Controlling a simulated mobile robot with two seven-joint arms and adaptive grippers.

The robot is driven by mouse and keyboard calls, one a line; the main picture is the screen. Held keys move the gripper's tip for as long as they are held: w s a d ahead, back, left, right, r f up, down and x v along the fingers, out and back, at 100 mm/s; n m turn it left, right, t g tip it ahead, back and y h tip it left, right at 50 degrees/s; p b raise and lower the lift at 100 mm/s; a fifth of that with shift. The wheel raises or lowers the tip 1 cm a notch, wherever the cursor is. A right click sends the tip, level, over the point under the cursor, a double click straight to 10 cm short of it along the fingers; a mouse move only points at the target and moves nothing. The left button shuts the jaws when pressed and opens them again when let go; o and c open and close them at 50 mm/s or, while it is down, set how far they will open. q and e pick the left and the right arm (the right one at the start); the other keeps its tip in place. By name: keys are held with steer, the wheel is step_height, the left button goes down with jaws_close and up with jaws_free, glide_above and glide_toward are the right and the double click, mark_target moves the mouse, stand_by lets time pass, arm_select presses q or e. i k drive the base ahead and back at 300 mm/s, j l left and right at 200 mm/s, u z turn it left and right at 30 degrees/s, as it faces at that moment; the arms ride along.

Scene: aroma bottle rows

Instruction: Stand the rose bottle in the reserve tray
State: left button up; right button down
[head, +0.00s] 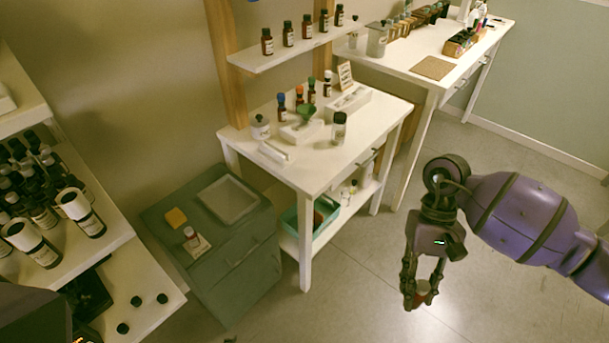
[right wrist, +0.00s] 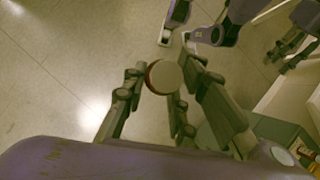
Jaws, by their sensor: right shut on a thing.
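My right gripper (head: 420,290) is shut on a small bottle with a reddish body and pale round end (head: 423,294), held over open floor right of the white table. In the right wrist view the bottle's pale disc with a red rim (right wrist: 165,77) shows between the fingers. Its label is hidden, so I cannot confirm that it is the rose bottle. A shallow grey tray (head: 207,193), apparently empty, lies on the green cabinet (head: 238,266); I cannot read whether it is the reserve tray.
A small red-capped bottle (head: 191,237) on a white card and a yellow block (head: 176,217) share the cabinet top. The white table (head: 318,178) holds several bottles; a teal bin (head: 289,219) sits on its lower shelf. Dark bottles fill the left rack. The floor (head: 365,270) is clear.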

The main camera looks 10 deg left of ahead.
mark_target(234, 204)
steer(key=i+u, duration=0.2)
steer(key=u, duration=0.25)
steer(key=i+l+u, duration=0.1)
steer(key=i+u, duration=0.15)
steer(key=u, duration=0.25)
steer(key=i+l+u, duration=0.15)
steer(key=u, duration=0.3)
steer(key=i+l+u, duration=0.2)
steer(key=u, duration=0.3)
